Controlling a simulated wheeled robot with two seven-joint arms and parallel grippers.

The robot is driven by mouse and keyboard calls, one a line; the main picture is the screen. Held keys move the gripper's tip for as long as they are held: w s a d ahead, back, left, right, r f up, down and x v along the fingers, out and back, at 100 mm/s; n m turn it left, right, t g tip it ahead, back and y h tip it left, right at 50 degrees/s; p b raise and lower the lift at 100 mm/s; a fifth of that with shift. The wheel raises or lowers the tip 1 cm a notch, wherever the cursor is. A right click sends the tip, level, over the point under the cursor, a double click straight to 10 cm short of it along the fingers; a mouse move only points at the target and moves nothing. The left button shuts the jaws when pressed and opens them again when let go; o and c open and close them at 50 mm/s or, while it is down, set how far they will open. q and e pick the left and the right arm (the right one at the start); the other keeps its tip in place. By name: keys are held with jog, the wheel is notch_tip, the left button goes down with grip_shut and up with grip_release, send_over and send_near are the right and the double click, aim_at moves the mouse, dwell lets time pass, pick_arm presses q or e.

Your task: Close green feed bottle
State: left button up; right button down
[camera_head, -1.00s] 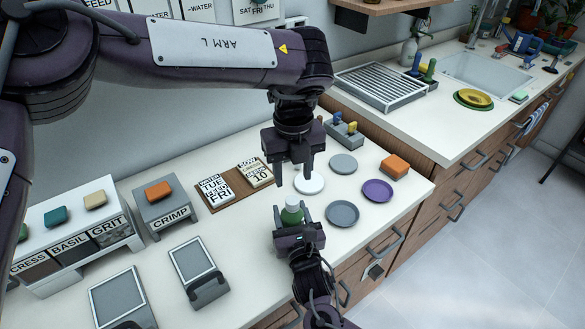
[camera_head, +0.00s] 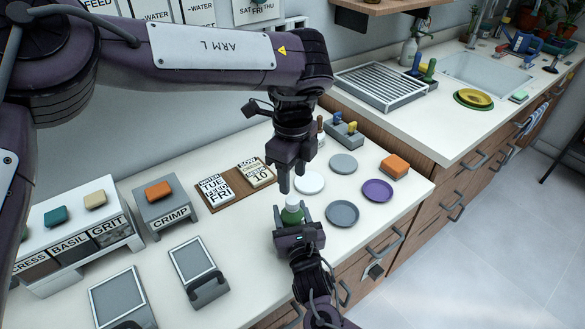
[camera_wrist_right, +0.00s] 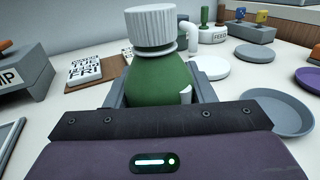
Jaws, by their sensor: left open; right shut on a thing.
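The green feed bottle (camera_head: 291,216) stands upright near the front of the counter, with a white cap (camera_head: 292,201) on its top. My right gripper (camera_head: 293,222) is shut around the bottle's body from the front. In the right wrist view the green bottle (camera_wrist_right: 160,82) sits between the fingers, and the ribbed white cap (camera_wrist_right: 152,27) rests on its neck; I cannot tell how tight it is. My left gripper (camera_head: 291,182) is open, pointing down just above the cap. Its fingertips are close to the cap, and contact cannot be made out.
A white disc (camera_head: 310,183), grey plates (camera_head: 342,213) and a purple plate (camera_head: 377,190) lie right of the bottle. An orange sponge (camera_head: 395,166) is farther right. A brown board with cards (camera_head: 215,188) lies left. The crimp box (camera_head: 168,207) stands farther left.

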aim_at(292, 199)
pick_arm(q)
notch_tip(292, 199, down, 7)
dwell(0.3)
grip_shut()
jog(key=m, duration=0.5)
jog(key=shift+m, duration=0.4)
jog(key=m, duration=0.4)
jog(key=shift+m, duration=0.4)
jog(key=m, duration=1.1)
jog(key=shift+m, duration=0.3)
jog(key=shift+o, duration=0.4)
grip_release()
